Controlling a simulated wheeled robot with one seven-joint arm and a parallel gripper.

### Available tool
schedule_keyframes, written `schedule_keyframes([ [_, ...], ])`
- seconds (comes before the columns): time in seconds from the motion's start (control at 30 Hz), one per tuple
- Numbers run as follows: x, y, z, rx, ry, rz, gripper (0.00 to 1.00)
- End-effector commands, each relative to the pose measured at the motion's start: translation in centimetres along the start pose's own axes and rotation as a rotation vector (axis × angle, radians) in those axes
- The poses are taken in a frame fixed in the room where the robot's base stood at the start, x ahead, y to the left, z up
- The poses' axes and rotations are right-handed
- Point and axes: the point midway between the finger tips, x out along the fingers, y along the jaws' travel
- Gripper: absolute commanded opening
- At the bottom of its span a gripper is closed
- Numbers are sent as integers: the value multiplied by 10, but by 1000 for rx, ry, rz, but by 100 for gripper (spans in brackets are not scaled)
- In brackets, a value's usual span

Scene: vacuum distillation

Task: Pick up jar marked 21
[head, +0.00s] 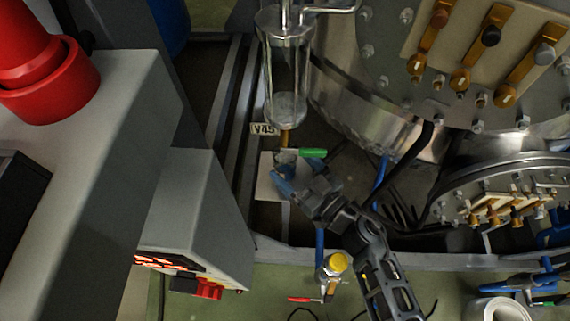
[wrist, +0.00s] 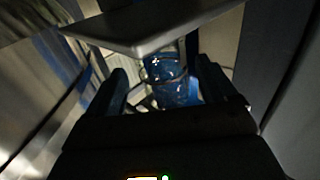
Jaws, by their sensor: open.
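A small bluish glass jar (head: 286,158) stands below a hanging glass vessel in the head view, by a pale square plate (head: 266,187). No number 21 is legible on it. My gripper (head: 299,171) reaches in from the lower right, with its blue-tipped fingers at the jar. In the wrist view a shiny blue glass jar (wrist: 165,78) shows between the two open fingers of my gripper (wrist: 165,88). A gap seems to remain on each side of it. My gripper hides part of the jar in the head view.
The glass vessel (head: 285,70) hangs above the jar, with a V45 tag (head: 264,129) below it. A large metal tank (head: 390,130) is on the right. A grey control box (head: 195,220) is on the left. A yellow-capped valve (head: 335,264) is near the front.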

Motion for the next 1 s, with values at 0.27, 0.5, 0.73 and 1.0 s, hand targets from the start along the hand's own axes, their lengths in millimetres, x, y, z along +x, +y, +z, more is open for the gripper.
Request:
schedule_keyframes([
  [0.27, 38, -3, 1, -1, 2, -2, 85],
  [0.5, 47, -3, 0, 0, 0, -1, 85],
  [0.73, 47, -3, 0, 0, 0, -1, 70],
  [1.0, 46, -3, 0, 0, 0, -1, 44],
])
